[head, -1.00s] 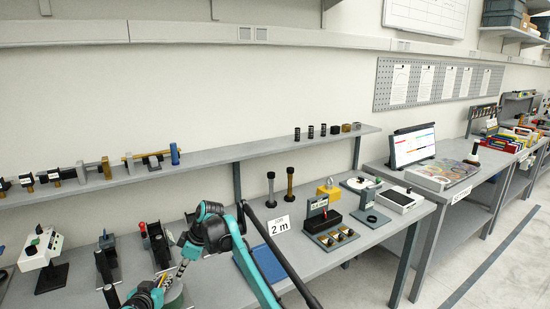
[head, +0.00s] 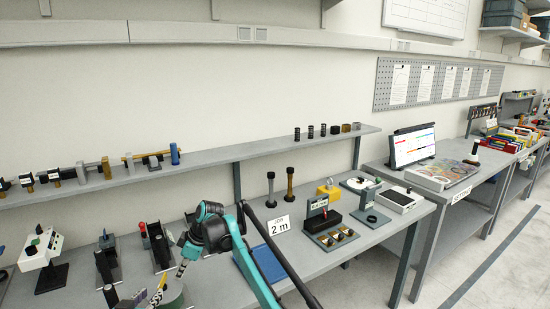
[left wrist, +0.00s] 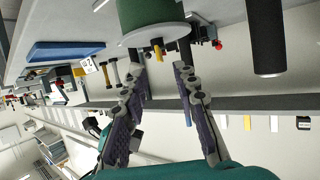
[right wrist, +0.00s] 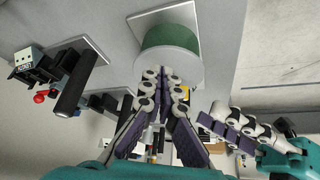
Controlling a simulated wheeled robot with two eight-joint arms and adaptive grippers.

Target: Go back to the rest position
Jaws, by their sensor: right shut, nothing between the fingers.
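The green cylinder (head: 175,298) with a pale round end is partly cut off at the bottom of the head view. It also shows at the top of the left wrist view (left wrist: 150,14) and right wrist view (right wrist: 170,40). My right gripper (right wrist: 165,76) is shut and empty, its tips pointing at the cylinder; I cannot tell whether they touch it. My left gripper (left wrist: 163,62) is open, with its fingers apart and nothing visible between them near the cylinder. The left gripper also shows at the right of the right wrist view (right wrist: 232,124).
On the bench (head: 325,262) are a white control box (head: 40,249), black upright fixtures, a blue tray (head: 259,264) and a "2 m" sign (head: 279,226). A wall shelf (head: 215,160) runs behind.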

